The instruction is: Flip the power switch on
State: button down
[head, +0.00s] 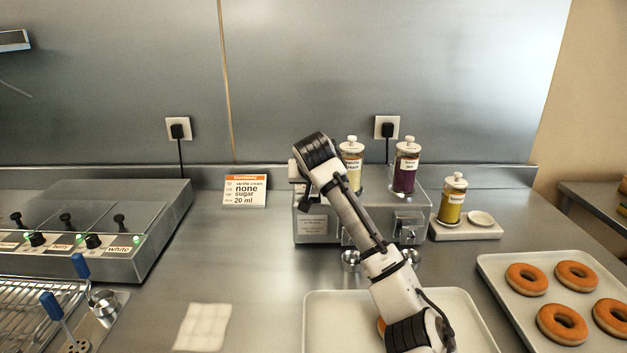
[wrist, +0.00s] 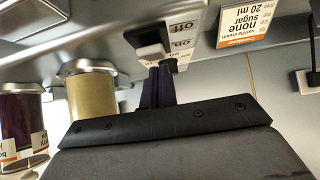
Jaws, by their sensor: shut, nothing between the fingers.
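The power switch (wrist: 152,38) shows at the top middle of the wrist view as a black and white piece beside a label plate (wrist: 182,28). I cannot tell which way the switch is set. My gripper (wrist: 158,82) is shut and empty, its dark fingertips just below the switch in the wrist view; contact is unclear. In the head view, the steel dispenser (head: 318,228) stands behind my arm, with my gripper at its left end. The switch is hidden there.
A yellow jar (head: 352,175) and a purple jar (head: 405,172) stand on the dispenser. An order card (head: 245,190) stands to its left. A tray (head: 330,310) lies in front, under my arm. A doughnut tray (head: 510,290) is at right.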

jog(key=shift+w+r, duration=0.1)
jog(key=shift+w, duration=0.15)
jog(key=shift+w+r+p, duration=0.1)
jog(key=shift+r+p, duration=0.35)
jog(key=shift+p, duration=0.1)
jog(key=r+p, duration=0.3)
jog(key=shift+w+r, duration=0.25)
jog(key=shift+r, duration=0.1)
jog(key=w+r+b+v, duration=0.1)
jog(key=b+v, duration=0.2)
jog(key=v, duration=0.6)
jog(key=shift+r, duration=0.3)
